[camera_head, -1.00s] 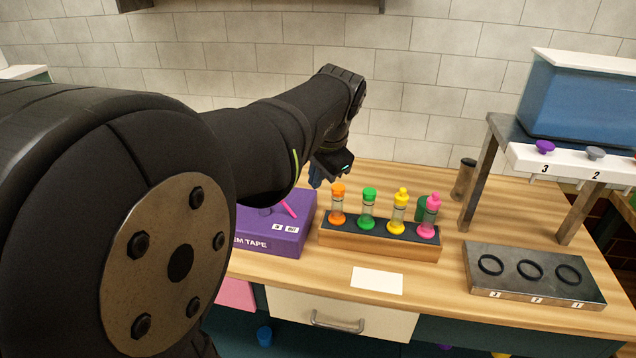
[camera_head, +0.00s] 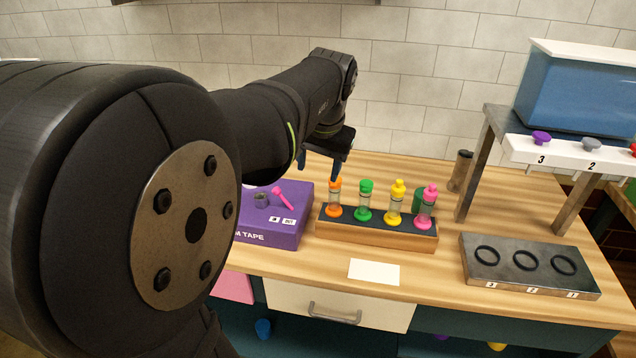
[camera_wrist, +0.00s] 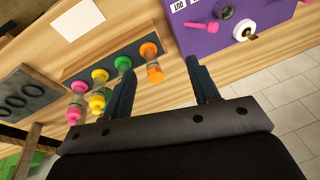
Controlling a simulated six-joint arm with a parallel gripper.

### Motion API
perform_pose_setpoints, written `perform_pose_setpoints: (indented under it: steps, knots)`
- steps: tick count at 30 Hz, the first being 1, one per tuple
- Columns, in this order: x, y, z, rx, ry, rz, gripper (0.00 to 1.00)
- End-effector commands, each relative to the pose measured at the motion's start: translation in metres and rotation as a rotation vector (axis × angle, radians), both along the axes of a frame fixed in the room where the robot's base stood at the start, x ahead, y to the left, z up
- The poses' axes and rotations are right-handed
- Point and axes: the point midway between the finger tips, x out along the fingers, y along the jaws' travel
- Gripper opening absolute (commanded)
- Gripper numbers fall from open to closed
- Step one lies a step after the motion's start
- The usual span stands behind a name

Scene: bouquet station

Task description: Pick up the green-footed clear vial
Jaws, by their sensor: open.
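The green-footed clear vial (camera_head: 364,201) with a green cap stands upright in a wooden rack (camera_head: 375,236) with a dark top, second from the left. An orange vial (camera_head: 335,198) stands to its left; a yellow vial (camera_head: 396,203) and a pink vial (camera_head: 426,208) stand to its right. In the wrist view the green vial (camera_wrist: 121,66) is partly hidden behind one finger, and the orange vial (camera_wrist: 151,62) appears between the fingers. My gripper (camera_head: 318,172) is open and empty, above and behind the rack's left end; it also shows in the wrist view (camera_wrist: 160,80).
A purple tape box (camera_head: 272,230) with a pink item on top stands left of the rack. A white card (camera_head: 374,272) lies in front.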

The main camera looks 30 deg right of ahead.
Motion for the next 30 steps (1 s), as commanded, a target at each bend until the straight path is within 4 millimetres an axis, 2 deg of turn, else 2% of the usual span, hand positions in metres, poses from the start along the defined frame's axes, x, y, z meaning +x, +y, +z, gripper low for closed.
perform_pose_setpoints:
  steps: [6, 15, 24, 30]
  knots:
    - [0.001, -0.014, 0.006, -0.163, 0.133, 0.48, 0.55]
    - [0.002, -0.035, 0.018, -0.32, 0.343, 1.143, 0.55]
    - [0.004, -0.056, 0.034, -0.373, 0.567, 1.793, 0.55]
    - [0.006, -0.065, 0.043, -0.358, 0.668, 2.092, 0.55]
